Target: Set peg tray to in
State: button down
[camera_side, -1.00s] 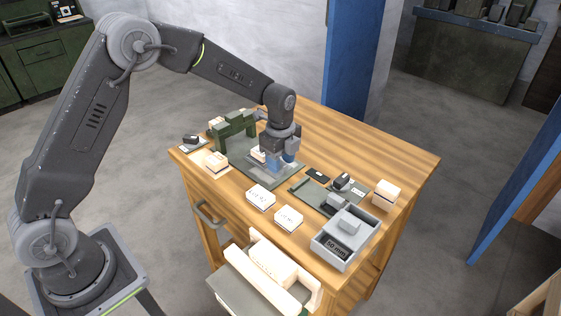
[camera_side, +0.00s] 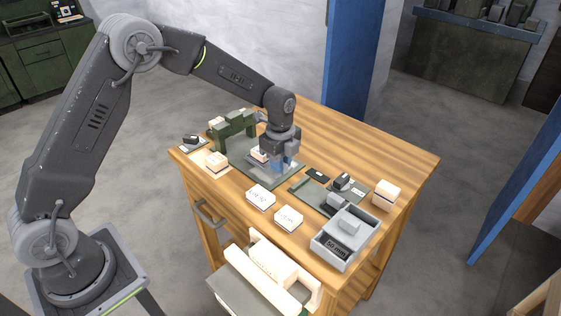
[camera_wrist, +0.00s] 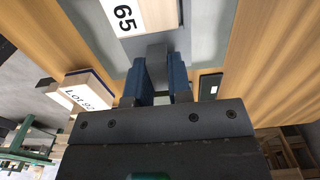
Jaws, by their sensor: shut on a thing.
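My gripper (camera_side: 284,165) is low over the grey-green base plate (camera_side: 284,181) of the fixture. In the wrist view the blue fingers (camera_wrist: 160,65) are shut on a small grey block (camera_wrist: 157,51), which looks like the peg tray's handle. A white block marked 65 (camera_wrist: 125,14) lies just beyond the handle on a grey surface. In the side view a cream block (camera_side: 258,155) sits left of the fingers, near the green arch (camera_side: 232,124). The fingers and wrist hide most of the tray, so its exact position is unclear.
Two white labelled blocks (camera_side: 260,196) lie in front of the plate. The table's back right (camera_side: 375,150) is clear.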

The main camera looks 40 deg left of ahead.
jog(key=a, duration=0.4)
jog(key=c, duration=1)
grip_release()
jog(key=shift+d, duration=0.1)
jog(key=shift+c, duration=0.2)
jog(key=shift+r, duration=0.1)
notch_tip(320, 180, up, 14)
jog(key=shift+d+f, duration=0.1)
jog(key=shift+f, duration=0.1)
